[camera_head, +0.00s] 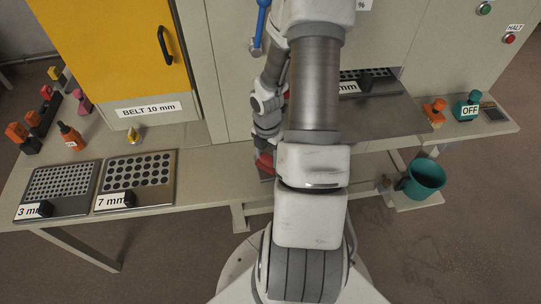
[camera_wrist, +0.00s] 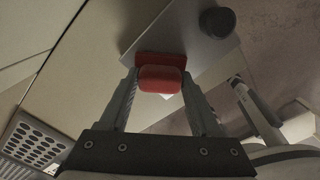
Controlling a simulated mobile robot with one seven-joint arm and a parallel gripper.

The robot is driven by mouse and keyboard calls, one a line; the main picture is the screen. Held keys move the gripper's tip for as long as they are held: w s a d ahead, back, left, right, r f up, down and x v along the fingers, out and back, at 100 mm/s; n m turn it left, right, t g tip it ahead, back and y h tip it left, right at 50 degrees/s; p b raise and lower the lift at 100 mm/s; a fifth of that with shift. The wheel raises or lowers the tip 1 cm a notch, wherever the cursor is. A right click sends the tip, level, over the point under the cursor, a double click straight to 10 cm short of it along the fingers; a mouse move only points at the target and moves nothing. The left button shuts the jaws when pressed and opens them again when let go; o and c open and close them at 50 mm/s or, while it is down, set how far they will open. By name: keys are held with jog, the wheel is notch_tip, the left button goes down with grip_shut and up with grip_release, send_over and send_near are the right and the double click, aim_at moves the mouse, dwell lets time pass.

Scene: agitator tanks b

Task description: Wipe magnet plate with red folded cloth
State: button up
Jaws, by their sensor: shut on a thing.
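The red folded cloth (camera_wrist: 160,80) is held between the two fingers of my gripper (camera_wrist: 159,84) in the wrist view. A bit of red also shows low beside my arm in the head view (camera_head: 264,163). A grey metal plate (camera_wrist: 185,48) with a round black knob (camera_wrist: 217,22) lies just beyond the cloth; I take it as the magnet plate. The cloth overlaps the plate's near left edge in the picture. I cannot tell whether they touch. In the head view my arm hides most of this plate and the gripper.
Perforated plates marked 3 mm (camera_head: 62,180) and 7 mm (camera_head: 139,168) lie on the bench at left. The bench between the 7 mm plate and my arm is clear.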

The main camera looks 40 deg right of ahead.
notch_tip(320, 180, up, 6)
jog(key=p, duration=0.6)
notch_tip(320, 180, up, 3)
jog(key=p, duration=0.3)
jog(key=shift+p, duration=0.3)
dwell(0.5)
